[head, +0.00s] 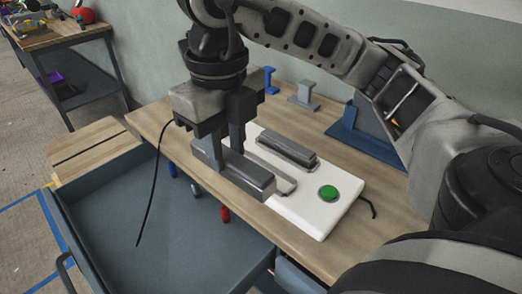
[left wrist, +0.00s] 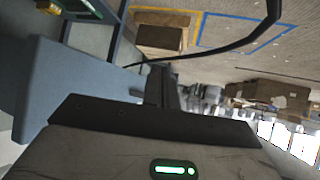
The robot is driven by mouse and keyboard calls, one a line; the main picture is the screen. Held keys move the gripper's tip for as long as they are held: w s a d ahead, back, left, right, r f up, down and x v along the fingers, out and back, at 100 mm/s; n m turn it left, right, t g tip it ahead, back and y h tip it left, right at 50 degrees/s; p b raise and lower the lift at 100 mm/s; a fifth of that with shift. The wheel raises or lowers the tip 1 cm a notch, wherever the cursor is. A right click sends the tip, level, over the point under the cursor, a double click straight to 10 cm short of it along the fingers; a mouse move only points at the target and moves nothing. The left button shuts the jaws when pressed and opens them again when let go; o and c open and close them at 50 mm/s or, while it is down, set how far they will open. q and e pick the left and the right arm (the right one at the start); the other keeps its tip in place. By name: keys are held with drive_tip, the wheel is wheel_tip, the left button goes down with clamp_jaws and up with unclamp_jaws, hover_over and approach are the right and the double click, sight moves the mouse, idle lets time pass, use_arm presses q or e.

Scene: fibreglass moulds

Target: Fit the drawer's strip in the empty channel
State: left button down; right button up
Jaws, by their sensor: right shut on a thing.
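My right gripper (head: 238,146) points down and is shut on a dark grey strip (head: 248,177). The strip is over the near-left side of the white board (head: 311,222). An empty channel (head: 273,172) shows just right of the held strip, partly hidden by it. I cannot tell whether the strip touches the board. A second grey strip (head: 287,150) sits on the board beyond the channel. The drawer (head: 150,215) is open at the left, and its visible floor is bare. In the left wrist view my left gripper (left wrist: 162,85) shows dark fingers, their opening unclear.
A green button (head: 328,192) is on the board's right end. Blue and grey stands (head: 303,96) and a blue block (head: 362,138) are at the back of the wooden table (head: 160,113). Red, grey and blue handles show at the table's front edge. A side bench stands far left.

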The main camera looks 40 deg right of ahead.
drive_tip(key=w+d+f, duration=0.2)
drive_tip(key=d, duration=0.1)
drive_tip(key=w+d+f+b, duration=0.1)
drive_tip(key=d+f, duration=0.2)
drive_tip(key=d, duration=0.1)
drive_tip(key=w+d+f+b, duration=0.1)
drive_tip(key=w+d+f, duration=0.1)
drive_tip(key=d+f, duration=0.1)
drive_tip(key=shift+w+d, duration=0.35)
drive_tip(key=shift+d, duration=0.2)
drive_tip(key=shift+w+d+f, duration=0.2)
drive_tip(key=shift+d+f, duration=0.1)
drive_tip(key=shift+f, duration=0.2)
drive_tip(key=f, duration=0.3)
drive_tip(key=shift+w+d+f, duration=0.1)
drive_tip(key=shift+w+d, duration=0.05)
drive_tip(key=shift+d, duration=0.2)
drive_tip(key=shift+f, duration=0.35)
use_arm(q)
drive_tip(key=shift+d+f, duration=0.15)
drive_tip(key=shift+f, duration=0.35)
use_arm(e)
drive_tip(key=shift+f, duration=0.15)
use_arm(q)
drive_tip(key=shift+d, duration=0.1)
use_arm(e)
drive_tip(key=o, duration=1)
